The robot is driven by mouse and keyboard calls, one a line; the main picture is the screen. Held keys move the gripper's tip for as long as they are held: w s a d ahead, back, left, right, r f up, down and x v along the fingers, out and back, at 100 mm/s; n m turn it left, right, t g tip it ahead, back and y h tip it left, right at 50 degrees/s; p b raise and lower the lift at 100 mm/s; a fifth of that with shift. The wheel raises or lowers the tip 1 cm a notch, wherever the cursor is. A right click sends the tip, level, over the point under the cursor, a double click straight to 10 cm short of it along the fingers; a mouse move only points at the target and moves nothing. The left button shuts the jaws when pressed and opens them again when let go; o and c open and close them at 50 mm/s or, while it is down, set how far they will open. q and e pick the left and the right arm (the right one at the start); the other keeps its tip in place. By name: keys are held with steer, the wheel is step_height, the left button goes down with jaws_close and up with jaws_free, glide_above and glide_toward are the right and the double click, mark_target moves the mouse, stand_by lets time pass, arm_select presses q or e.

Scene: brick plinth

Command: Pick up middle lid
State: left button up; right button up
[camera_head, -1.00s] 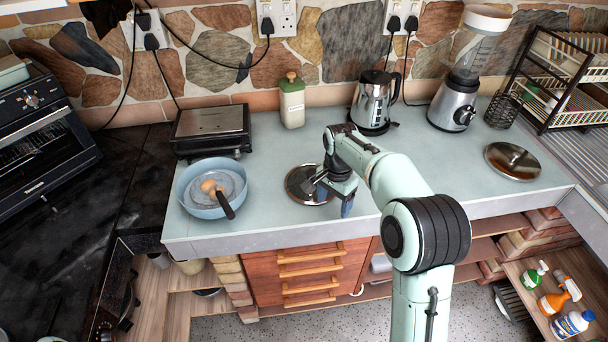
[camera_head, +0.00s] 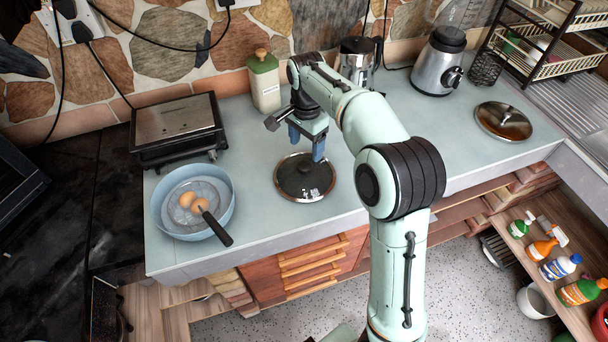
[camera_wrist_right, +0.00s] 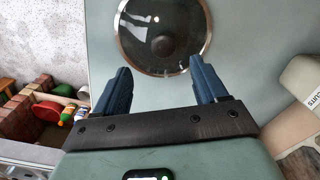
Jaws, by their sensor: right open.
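The middle lid (camera_head: 305,178) is a round dark glass lid with a metal rim, flat on the pale counter near its front edge. In the right wrist view the lid (camera_wrist_right: 160,32) shows a dark round knob at its centre, just beyond the fingertips. My right gripper (camera_head: 306,150) is above the back part of the lid in the head view. Its two blue fingers (camera_wrist_right: 160,75) are open, with nothing between them. A second lid (camera_head: 503,121) lies at the right end of the counter. My left gripper is not in view.
Behind are a black grill (camera_head: 178,128), a green-and-white canister (camera_head: 264,82), a kettle (camera_head: 357,62) and a blender (camera_head: 438,65). Bare counter surrounds the middle lid.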

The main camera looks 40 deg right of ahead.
mark_target(305, 165)
steer(key=shift+w+f, duration=0.2)
steer(key=shift+f, duration=0.9)
steer(key=shift+w+f+b, duration=0.1)
steer(key=shift+f+b, duration=0.25)
steer(key=shift+f, duration=2.3)
jaws_close()
